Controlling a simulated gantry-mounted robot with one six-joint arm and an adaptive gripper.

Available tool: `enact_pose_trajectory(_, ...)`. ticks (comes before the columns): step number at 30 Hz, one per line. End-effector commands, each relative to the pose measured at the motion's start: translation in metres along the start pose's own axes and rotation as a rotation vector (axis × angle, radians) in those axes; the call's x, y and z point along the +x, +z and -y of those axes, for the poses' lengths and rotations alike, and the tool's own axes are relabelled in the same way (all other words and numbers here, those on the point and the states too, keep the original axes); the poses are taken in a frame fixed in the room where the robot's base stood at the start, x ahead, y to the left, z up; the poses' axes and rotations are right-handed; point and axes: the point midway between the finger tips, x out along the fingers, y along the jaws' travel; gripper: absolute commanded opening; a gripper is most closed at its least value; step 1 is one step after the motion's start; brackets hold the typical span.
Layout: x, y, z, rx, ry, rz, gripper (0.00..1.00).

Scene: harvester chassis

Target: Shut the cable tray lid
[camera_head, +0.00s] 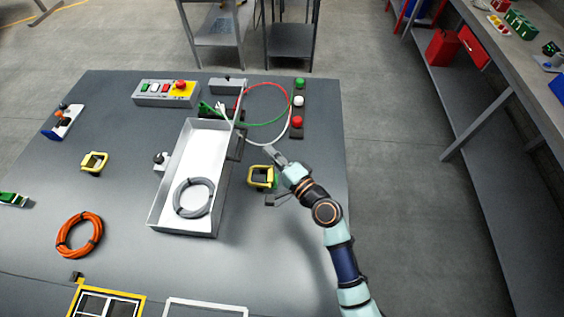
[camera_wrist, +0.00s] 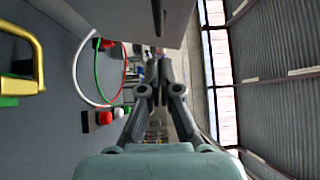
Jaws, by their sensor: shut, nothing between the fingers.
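The cable tray (camera_head: 158,205) is a long, open, white-lined box on the grey table. Its inside shows from above, with a coil of grey cable (camera_head: 178,197) in its near end. A thin, pale upright edge (camera_head: 239,103) at the tray's far right looks like the raised lid, but it is nearly edge-on and I cannot be sure. My gripper (camera_head: 272,153) is shut and empty, to the right of the tray and apart from it. In the wrist view the closed fingers (camera_wrist: 159,68) are beside a grey panel (camera_wrist: 135,18), which may be the lid or the tray side.
A yellow handle (camera_head: 262,178) stands between the tray and my arm. Red, green and white wires (camera_head: 265,88) loop behind my gripper, beside a column of buttons (camera_head: 298,101). An orange cable coil (camera_head: 79,235) lies at left. The table's right edge is close to my arm.

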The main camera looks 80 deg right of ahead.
Motion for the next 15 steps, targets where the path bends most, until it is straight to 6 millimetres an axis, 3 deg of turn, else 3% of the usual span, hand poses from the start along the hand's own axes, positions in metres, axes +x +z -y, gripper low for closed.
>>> enact_pose_trajectory(2, 0.017, 0.001, 0.002, -0.001, -0.001, 0.002, 0.0)
enact_pose_trajectory(6, 0.032, 0.019, 0.002, -0.001, 0.001, 0.004, 0.0)
enact_pose_trajectory(15, 0.042, 0.029, 0.0, 0.0, 0.0, -0.001, 0.0)
